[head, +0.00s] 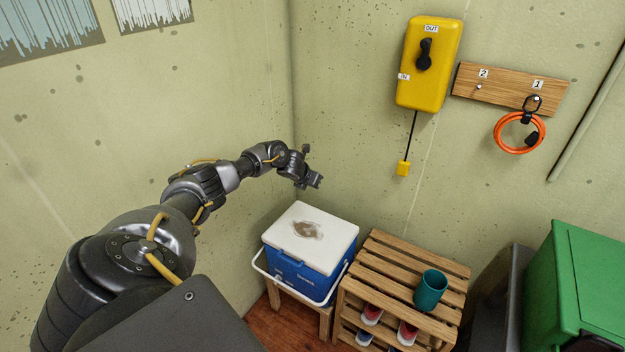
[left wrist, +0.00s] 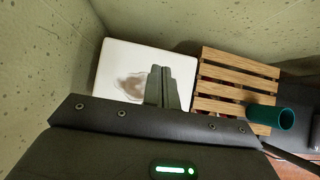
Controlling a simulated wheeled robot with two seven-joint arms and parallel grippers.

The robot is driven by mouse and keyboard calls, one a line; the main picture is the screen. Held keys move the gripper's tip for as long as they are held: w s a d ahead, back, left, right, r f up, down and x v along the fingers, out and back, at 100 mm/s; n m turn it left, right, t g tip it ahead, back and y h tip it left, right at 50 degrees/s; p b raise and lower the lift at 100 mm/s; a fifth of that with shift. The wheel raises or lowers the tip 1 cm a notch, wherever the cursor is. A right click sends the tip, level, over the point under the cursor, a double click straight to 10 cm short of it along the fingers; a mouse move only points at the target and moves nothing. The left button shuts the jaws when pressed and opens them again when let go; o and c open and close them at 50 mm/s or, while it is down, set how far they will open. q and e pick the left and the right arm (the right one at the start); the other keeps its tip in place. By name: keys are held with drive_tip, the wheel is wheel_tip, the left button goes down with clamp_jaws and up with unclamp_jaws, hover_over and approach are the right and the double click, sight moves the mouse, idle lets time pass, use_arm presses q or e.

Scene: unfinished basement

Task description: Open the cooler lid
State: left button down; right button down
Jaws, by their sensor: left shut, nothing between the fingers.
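The cooler (head: 300,269) is blue with a white lid (head: 332,222) that is shut and has a brown stain on top. It stands on a low wooden stand in the corner, with its white handle (head: 290,293) hanging down at the front. In the left wrist view the stained lid (left wrist: 118,60) lies beyond my fingers. My left gripper (head: 314,182) is above the lid's back edge, apart from it in the head view. Its fingers are together in the left wrist view (left wrist: 162,72), with nothing between them. My right gripper is not in view.
A slatted wooden rack (head: 385,258) with a teal cup (head: 430,289) on top and shoes below stands right of the cooler. A green bin (head: 580,285) is farther right. A yellow box (head: 428,62) and an orange cable loop (head: 519,133) hang on the wall. Walls stand close behind the cooler.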

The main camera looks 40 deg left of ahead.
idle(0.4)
use_arm(q)
drive_tip(key=s+d+f+b, duration=0.2)
drive_tip(key=s+f+b, duration=0.2)
drive_tip(key=s, duration=0.7)
drive_tip(key=shift+s+d+f, duration=0.4)
drive_tip(key=shift+f, duration=0.15)
drive_tip(key=shift+f, duration=0.1)
